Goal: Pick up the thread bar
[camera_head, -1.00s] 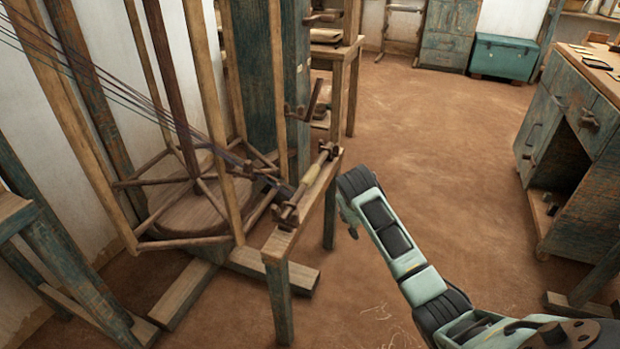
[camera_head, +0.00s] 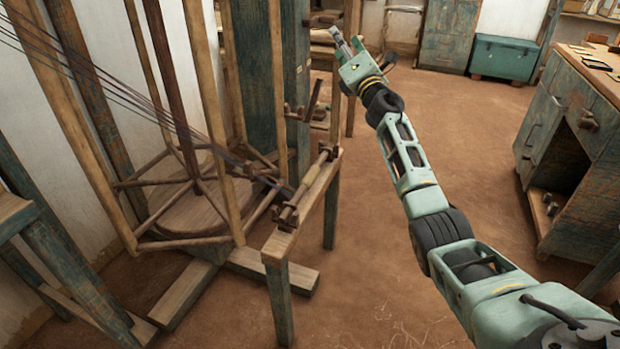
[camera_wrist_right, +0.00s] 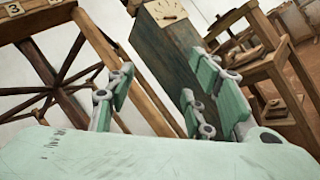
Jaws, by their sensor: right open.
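A slim bar with a pale yellowish middle and dark brown ends, which looks like the thread bar (camera_head: 310,182), lies along the top of a narrow wooden stand (camera_head: 283,243) beside the wooden reel frame. Dark threads run down from the upper left towards it. My right gripper (camera_head: 347,40) is raised beyond the stand, above and to the right of the bar and well apart from it. Its fingers are spread and empty in the right wrist view (camera_wrist_right: 165,88). The bar cannot be made out in that view. My left gripper is not in view.
The reel frame (camera_head: 192,239) stands left of the stand. A teal post (camera_head: 290,75) and a wooden table (camera_head: 343,60) are behind it. A worn cabinet (camera_head: 560,130) is at the right, a teal chest (camera_head: 503,57) at the back. The brown floor (camera_head: 455,130) between is clear.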

